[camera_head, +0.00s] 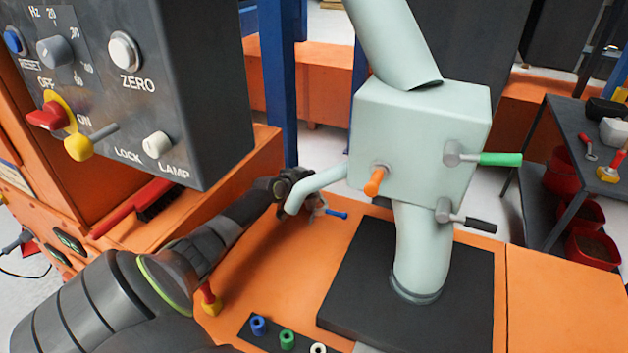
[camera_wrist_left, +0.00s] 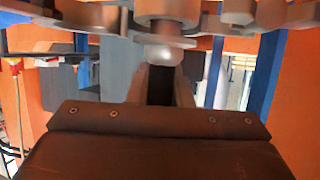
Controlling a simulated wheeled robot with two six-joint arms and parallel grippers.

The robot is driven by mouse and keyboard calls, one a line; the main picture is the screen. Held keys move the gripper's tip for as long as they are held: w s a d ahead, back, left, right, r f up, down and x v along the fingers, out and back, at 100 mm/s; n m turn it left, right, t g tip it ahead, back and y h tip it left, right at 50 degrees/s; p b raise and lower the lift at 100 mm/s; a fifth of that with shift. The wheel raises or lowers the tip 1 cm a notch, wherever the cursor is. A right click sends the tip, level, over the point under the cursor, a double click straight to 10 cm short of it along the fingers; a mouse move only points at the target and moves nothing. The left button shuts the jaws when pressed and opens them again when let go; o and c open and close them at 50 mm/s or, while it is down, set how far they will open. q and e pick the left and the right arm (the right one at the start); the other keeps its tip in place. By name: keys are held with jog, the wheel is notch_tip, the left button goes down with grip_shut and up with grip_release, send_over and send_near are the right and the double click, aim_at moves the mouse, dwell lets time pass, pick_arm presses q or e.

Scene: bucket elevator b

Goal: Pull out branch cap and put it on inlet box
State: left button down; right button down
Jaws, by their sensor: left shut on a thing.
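A pale green box (camera_head: 420,140), which I take for the inlet box, stands on a curved pipe, with an orange, a green and a black handle. A bent pale branch pipe (camera_head: 318,184) leaves its left side, its open end pointing down and left. My left gripper (camera_head: 298,193) is at this end, behind the pipe in the head view. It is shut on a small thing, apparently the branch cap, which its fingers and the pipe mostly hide. In the left wrist view the fingers (camera_wrist_left: 163,85) lie below a pale rounded piece (camera_wrist_left: 165,52). My right gripper is not in view.
A dark control panel (camera_head: 110,80) hangs at the upper left, near my left arm. A blue-handled piece (camera_head: 336,214) shows beside the gripper. Blue, green and white pieces lie on a dark strip (camera_head: 268,345) in front. A grey cart (camera_head: 560,120) stands at right.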

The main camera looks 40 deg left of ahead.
aim_at(312, 170)
pick_arm(q)
jog(key=shift+r, duration=0.15)
jog(key=shift+r+p, duration=1.3)
jog(key=shift+r, duration=0.35)
notch_tip(312, 170, up, 4)
jog(key=p, duration=0.3)
